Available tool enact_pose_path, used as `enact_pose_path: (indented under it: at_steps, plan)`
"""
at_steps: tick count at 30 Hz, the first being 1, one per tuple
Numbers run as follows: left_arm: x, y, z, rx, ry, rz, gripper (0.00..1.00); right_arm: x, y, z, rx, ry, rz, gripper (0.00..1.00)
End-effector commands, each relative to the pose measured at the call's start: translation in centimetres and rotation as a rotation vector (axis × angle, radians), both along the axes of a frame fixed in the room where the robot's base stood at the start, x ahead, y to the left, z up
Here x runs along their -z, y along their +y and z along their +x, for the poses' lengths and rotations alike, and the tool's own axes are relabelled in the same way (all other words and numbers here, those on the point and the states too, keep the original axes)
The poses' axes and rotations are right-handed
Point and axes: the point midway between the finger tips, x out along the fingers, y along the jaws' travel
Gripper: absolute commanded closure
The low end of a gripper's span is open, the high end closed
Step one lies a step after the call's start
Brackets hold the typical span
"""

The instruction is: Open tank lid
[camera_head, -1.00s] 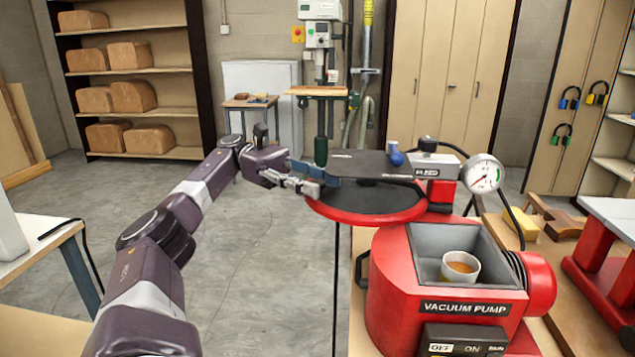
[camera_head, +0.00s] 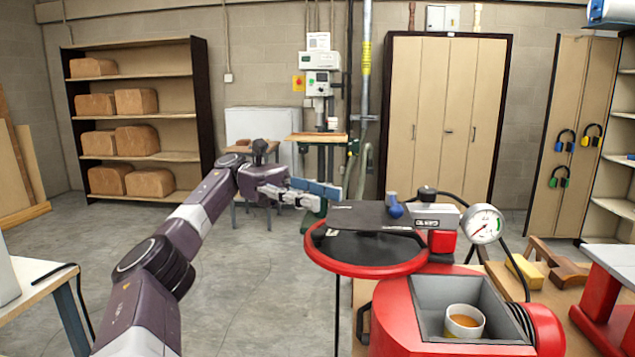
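The round tank with a red rim (camera_head: 318,258) and dark interior stands in the middle of the head view. A dark flat plate (camera_head: 372,217), which looks like its lid, lies over the rear part of the rim. It seems raised or offset, since dark surface shows in front of it. My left gripper (camera_head: 328,192), with silver and blue finger parts, is above and left of the plate, apparently apart from it. Nothing shows in its grasp, and its finger opening is seen edge-on and unclear. My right gripper is out of view.
A pressure gauge (camera_head: 483,224) and hoses stand right of the plate. The red pump (camera_head: 400,308) holds a cup (camera_head: 464,322) in its grey hopper. A side table (camera_head: 35,291) is at the left. Open floor lies between.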

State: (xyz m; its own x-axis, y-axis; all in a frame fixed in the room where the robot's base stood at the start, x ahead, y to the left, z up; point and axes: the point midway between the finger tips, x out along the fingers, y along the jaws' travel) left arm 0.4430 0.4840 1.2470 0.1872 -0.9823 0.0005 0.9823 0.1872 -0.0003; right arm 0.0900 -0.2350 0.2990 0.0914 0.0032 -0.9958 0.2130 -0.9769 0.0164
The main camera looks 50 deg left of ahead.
Motion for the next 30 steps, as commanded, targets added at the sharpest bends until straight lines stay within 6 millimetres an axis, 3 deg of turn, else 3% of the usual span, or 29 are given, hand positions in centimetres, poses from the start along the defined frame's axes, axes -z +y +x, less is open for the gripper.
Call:
enact_pose_path:
  at_steps: [15,30]
  plan:
    - [-2.5,0.0,0.0,0.001,-0.003,0.001,0.63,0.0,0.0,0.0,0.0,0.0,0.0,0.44]
    - [-2.8,0.0,0.0,-0.001,0.0,0.0,0.63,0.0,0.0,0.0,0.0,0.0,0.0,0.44]
